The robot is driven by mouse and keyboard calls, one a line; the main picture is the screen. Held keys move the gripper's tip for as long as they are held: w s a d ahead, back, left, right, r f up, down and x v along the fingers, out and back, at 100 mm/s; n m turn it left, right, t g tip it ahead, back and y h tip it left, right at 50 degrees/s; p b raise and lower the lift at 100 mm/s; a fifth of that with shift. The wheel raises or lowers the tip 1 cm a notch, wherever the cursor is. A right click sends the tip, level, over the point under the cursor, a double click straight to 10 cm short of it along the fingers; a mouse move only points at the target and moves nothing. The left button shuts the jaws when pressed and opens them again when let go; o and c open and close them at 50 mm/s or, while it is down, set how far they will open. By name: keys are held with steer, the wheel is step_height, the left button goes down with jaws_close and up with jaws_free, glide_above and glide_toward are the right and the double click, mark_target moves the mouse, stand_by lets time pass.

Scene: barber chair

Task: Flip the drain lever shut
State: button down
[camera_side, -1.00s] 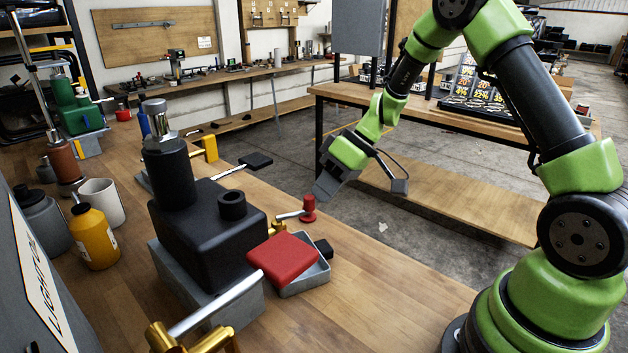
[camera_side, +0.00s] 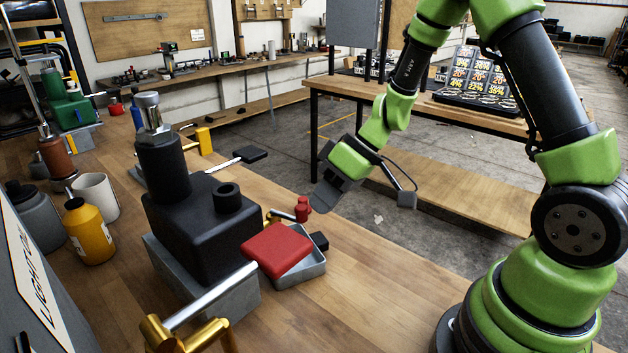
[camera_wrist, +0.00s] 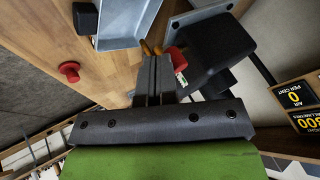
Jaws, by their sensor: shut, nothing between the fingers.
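My gripper (camera_side: 322,204) is shut and empty, pointing down close to the right of the red end. Whether they touch I cannot tell. In the wrist view my shut fingers (camera_wrist: 154,65) cover part of the brass fitting (camera_wrist: 150,48), and a bit of red shows just right of them. A red round knob (camera_wrist: 69,71) stands out to the left in that view. The lever itself is mostly hidden there.
A silver bar with a brass end (camera_side: 190,335) lies nearest the camera. A yellow bottle (camera_side: 88,230) and white cup (camera_side: 97,196) stand left. The bench's right edge runs close below my gripper.

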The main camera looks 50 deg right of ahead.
steer(key=shift+w, duration=0.7)
steer(key=shift+d, duration=0.1)
steer(key=s+d+r, duration=0.4)
steer(key=s+r, duration=0.4)
steer(key=shift+s+d, duration=0.15)
steer(key=shift+d, duration=0.05)
steer(key=shift+r, duration=0.1)
